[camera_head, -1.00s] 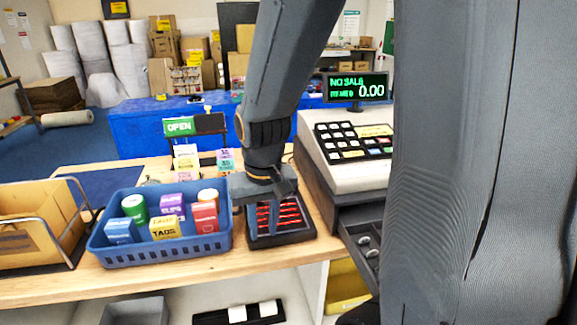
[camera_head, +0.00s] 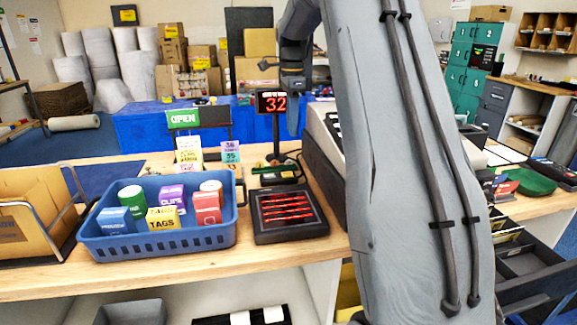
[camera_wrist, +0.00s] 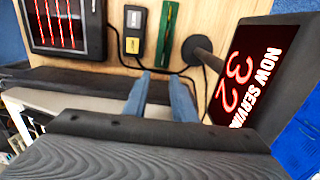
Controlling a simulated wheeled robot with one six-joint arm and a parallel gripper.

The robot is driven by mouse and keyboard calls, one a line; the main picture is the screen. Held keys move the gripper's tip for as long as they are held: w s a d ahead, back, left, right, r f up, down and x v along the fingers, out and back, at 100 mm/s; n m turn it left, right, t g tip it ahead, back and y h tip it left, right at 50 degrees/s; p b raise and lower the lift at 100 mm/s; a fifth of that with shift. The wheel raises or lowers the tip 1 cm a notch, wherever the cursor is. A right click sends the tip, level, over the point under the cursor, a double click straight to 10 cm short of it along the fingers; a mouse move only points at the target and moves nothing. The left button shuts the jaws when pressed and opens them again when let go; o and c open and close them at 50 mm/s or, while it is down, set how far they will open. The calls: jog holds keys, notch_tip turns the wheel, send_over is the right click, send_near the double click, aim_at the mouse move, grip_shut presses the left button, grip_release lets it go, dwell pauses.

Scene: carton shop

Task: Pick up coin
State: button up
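I cannot make out a coin in either current view. My arm covers much of the register area in the head view. My gripper (camera_head: 293,130) is raised at upper centre, pointing down beside the red-lit number display (camera_head: 271,102). In the wrist view, the two blue-grey fingers of my gripper (camera_wrist: 161,78) are apart, with bare wood and a dark cord showing between them. I see nothing held. The NOW SERVING display (camera_wrist: 250,75) is close to the right of the fingers.
An OPEN sign (camera_head: 183,118) stands behind. An open compartmented drawer (camera_head: 525,262) is at right.

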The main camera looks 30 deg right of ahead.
jog(key=p, duration=0.1)
send_over(289, 163)
jog(key=f, duration=0.5)
jog(key=shift+s+d+f, duration=0.2)
jog(key=shift+s+d, duration=0.1)
jog(key=shift+w+f+p, duration=0.15)
jog(key=shift+f+p, duration=0.4)
jog(key=shift+f, duration=0.8)
jog(key=shift+w+f+p, duration=0.15)
jog(key=shift+f+p, duration=0.35)
jog(key=shift+f, duration=0.8)
grip_shut()
